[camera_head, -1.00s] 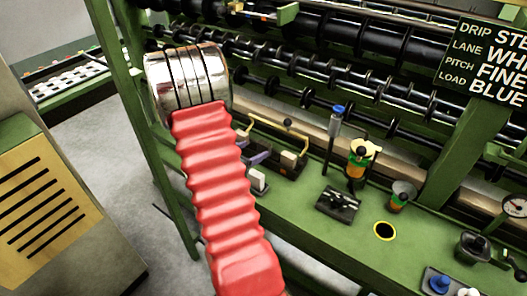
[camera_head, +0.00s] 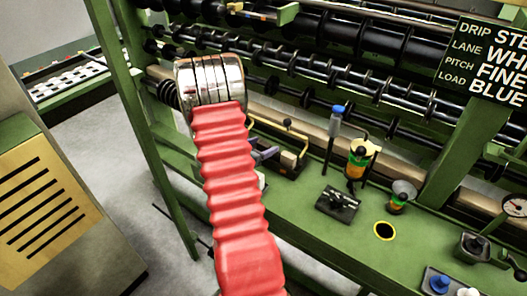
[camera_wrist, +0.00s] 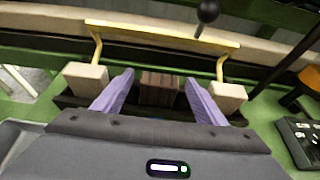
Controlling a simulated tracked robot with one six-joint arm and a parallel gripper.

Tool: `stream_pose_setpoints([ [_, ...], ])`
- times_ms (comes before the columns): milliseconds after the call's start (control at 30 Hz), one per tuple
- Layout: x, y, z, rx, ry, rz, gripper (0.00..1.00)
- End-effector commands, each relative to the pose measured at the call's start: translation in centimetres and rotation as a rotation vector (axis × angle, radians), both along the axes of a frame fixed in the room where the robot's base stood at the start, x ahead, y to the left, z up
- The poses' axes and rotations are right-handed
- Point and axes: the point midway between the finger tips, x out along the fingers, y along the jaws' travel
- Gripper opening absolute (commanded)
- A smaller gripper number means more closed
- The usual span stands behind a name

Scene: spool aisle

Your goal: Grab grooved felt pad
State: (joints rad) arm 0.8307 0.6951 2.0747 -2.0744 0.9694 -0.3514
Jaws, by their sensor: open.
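The grooved felt pad (camera_wrist: 160,88) is a small brown block with upright grooves. It sits in a dark holder, between two pale blocks, in the wrist view. My gripper (camera_wrist: 159,82) is open. Its two purple fingers stand on either side of the pad, with a visible gap at each side. In the head view my red arm hides most of the holder, and I cannot make out the pad. One purple finger (camera_head: 266,154) shows beside the arm there.
A yellow wire handle (camera_wrist: 165,34) arches behind the pad, joined to the pale blocks (camera_wrist: 228,97). To the right on the green bench are a black box (camera_head: 338,204), an orange-and-green figure-like part (camera_head: 359,161) and a yellow-rimmed hole (camera_head: 384,231). Black rollers run behind.

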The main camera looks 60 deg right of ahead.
Motion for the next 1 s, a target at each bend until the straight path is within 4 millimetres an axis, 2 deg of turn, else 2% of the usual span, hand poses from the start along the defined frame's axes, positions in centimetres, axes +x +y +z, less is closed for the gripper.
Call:
stream_pose_setpoints([
  [200, -0.3, -2.7, -1.0, -0.001, 0.0, -0.002, 0.66],
  [367, -0.5, -4.0, -1.6, 0.0, 0.0, -0.002, 0.66],
  [933, -0.5, -4.2, -1.7, 0.0, 0.0, 0.0, 0.66],
  [1000, -0.5, -4.2, -1.7, 0.0, 0.0, 0.0, 0.61],
])
